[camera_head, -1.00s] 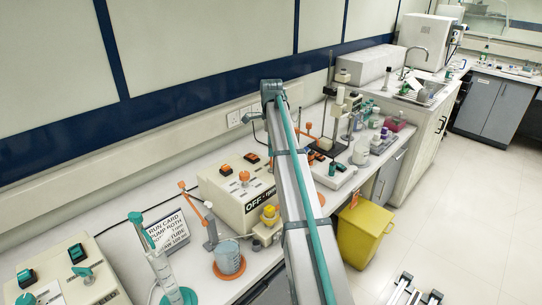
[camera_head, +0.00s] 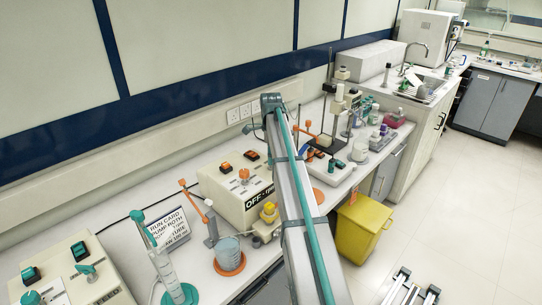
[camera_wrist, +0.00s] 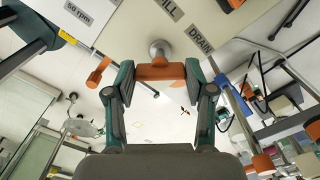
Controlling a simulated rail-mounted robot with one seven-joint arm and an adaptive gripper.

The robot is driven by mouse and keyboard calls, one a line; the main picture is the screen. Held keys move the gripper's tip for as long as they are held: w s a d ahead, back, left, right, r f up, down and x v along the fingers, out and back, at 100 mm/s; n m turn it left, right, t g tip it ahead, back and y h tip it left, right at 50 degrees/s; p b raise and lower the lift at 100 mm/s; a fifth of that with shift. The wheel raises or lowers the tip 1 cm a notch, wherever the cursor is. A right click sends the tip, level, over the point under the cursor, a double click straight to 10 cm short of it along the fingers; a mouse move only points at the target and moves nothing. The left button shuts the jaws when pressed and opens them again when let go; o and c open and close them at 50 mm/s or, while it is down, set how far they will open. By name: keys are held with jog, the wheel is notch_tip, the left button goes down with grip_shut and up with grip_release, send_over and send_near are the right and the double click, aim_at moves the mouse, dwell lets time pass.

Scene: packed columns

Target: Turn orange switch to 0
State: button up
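In the wrist view my gripper (camera_wrist: 160,76) has one finger pad at each end of an orange switch handle (camera_wrist: 160,71). The handle fills the gap between the pads, and they appear to touch it. A round metal collar (camera_wrist: 160,48) joins the handle to a pale panel. Labels reading "50 rpm" (camera_wrist: 78,12), one ending in "ILL" (camera_wrist: 168,9) and "DRAIN" (camera_wrist: 201,37) surround it. I cannot see a 0 mark. In the head view my arm hides the gripper and this handle.
A beige box (camera_head: 222,190) with orange rockers and an orange knob (camera_head: 244,174) stands left of my arm. A beaker (camera_head: 228,250) and a measuring cylinder (camera_head: 165,268) stand at the front left.

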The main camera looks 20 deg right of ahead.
jog(key=c, duration=0.3)
jog(key=n, duration=1.2)
jog(key=shift+n+b, duration=0.3)
jog(key=shift+n, duration=2.6)
